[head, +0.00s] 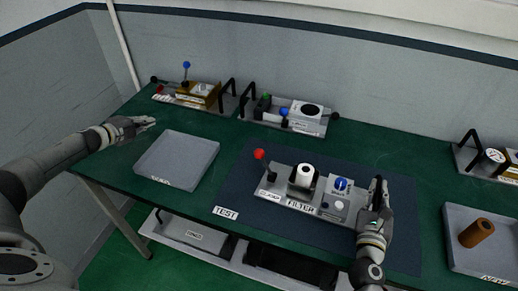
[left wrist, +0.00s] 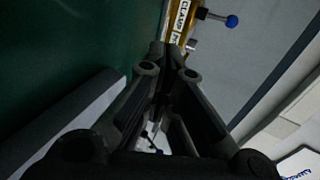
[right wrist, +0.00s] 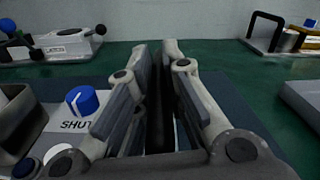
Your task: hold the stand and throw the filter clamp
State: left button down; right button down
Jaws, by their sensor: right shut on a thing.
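The filter stand (head: 288,201) is a light-grey plate labelled FILTER on the dark blue mat. Its clamp lever with a red knob (head: 260,155) stands up and leans left at the left end, near a CLAMP label. A white cylinder (head: 305,169) sits in a dark holder beside it. A blue knob (head: 341,184) is on the stand's right part and also shows in the right wrist view (right wrist: 82,100). My right gripper (head: 377,190) is shut on the black handle at the stand's right end, mostly hidden by the fingers.
An empty grey tray (head: 178,160) lies between my left gripper and the stand. A yellow unit with a blue-knobbed lever (head: 186,65) and a white unit (head: 306,112) stand at the back. A right-hand tray (head: 460,222) holds a brown cylinder (head: 476,232).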

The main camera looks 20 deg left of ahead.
pick_arm(q)
jog(key=w+d+r+m+g+h, duration=0.1)
jog(key=d+r+m+h, duration=0.15)
jog(key=d+m, duration=0.4)
jog(key=w+d+r+m+g+h, duration=0.15)
jog(key=d+m+h, duration=0.25)
jog(key=d, duration=0.6)
jog(key=d+r+m+g+h, duration=0.25)
jog(key=d+m, duration=0.25)
jog(key=d, duration=0.3)
jog(key=s+d+r+m+g+y, duration=0.3)
jog(key=d+m, duration=0.3)
jog(key=m, duration=0.4)
jog(key=s+d+r+m+g+y, duration=0.3)
jog(key=s+d+r+m, duration=0.15)
jog(key=m, duration=0.55)
jog(key=x, duration=1.2)
jog(key=shift+s+a+f, duration=0.15)
jog(key=shift+a+f, duration=0.05)
jog(key=shift+f, duration=0.15)
jog(key=shift+d+m+g, duration=0.1)
jog(key=shift+m+g, duration=0.15)
jog(key=shift+g, duration=0.05)
